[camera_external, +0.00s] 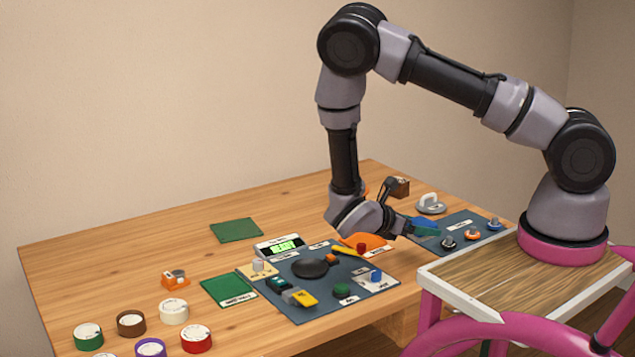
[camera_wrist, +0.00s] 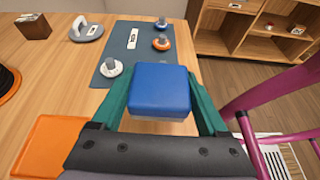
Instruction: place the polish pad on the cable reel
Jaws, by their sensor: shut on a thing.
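My gripper (camera_external: 426,230) has green fingers. They are shut on a blue block with a pale underside, which I take to be the polish pad (camera_wrist: 160,88). It is held above the right part of the table, near the blue-grey mat with the knobs. In the external view the pad (camera_external: 421,222) is partly hidden by the fingers. A black coil with an orange rim, seemingly the cable reel (camera_wrist: 8,84), is cut off at the left edge of the wrist view. In the external view the arm hides most of it; an orange bit (camera_external: 366,193) shows behind the wrist.
An orange sheet (camera_wrist: 50,146) lies left of my gripper. A brown box (camera_external: 399,187) and a grey handled piece (camera_external: 431,204) stand at the back. The mat (camera_external: 461,222) holds several knobs. A larger mat (camera_external: 345,291) carries several parts. The back left table is mostly clear.

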